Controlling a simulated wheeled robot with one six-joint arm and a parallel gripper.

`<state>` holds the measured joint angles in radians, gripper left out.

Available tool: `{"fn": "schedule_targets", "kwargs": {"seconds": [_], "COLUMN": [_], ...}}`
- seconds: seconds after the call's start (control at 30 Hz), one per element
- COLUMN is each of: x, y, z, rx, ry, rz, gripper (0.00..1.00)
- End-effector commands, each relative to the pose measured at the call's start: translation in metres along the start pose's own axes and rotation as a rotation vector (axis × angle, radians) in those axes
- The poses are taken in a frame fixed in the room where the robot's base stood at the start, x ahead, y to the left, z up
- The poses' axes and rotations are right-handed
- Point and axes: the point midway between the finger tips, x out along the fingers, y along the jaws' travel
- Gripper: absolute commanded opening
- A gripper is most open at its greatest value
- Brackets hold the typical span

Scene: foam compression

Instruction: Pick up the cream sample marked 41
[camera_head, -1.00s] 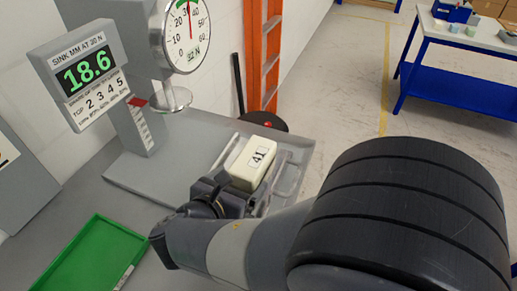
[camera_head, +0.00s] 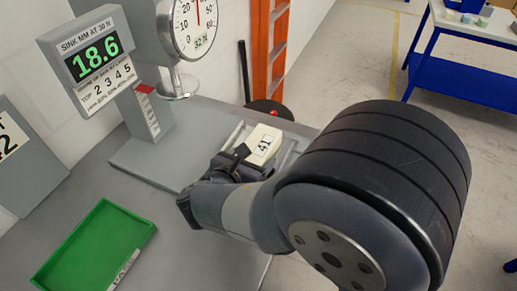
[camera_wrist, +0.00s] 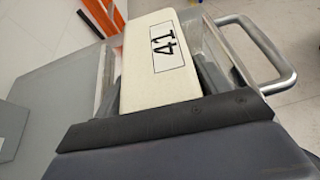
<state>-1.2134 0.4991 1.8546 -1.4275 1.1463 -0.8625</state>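The cream sample marked 41 (camera_head: 262,147) is a pale block with a black-on-white label on its upper face. It lies at a grey tray with metal rails (camera_head: 292,150) on the bench's far right. My gripper (camera_head: 240,163) is at its near left end, with a dark part overlapping the sample's edge. In the wrist view the sample (camera_wrist: 150,85) fills the middle, and a dark finger edge crosses its near end.
A green tray (camera_head: 147,228) lies at the bench's near left. A press stand with a dial gauge (camera_head: 197,25) and a display reading 18.6 (camera_head: 93,57) stands behind. An orange ladder (camera_head: 270,50) is beyond the bench. A blue table (camera_head: 465,80) stands at far right.

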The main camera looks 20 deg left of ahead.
Motion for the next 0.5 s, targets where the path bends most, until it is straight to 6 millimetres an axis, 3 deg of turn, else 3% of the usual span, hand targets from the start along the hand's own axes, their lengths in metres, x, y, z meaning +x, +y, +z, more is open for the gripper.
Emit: {"fn": "schedule_targets", "kwargs": {"seconds": [0.37,0.5], "x": [-0.0002,-0.0002], "y": [0.0,0.0], "z": [0.0001,0.0002], "rx": [0.0,0.0], "ry": [0.0,0.0], "rz": [0.0,0.0], "gripper": [0.39,0.38]}}
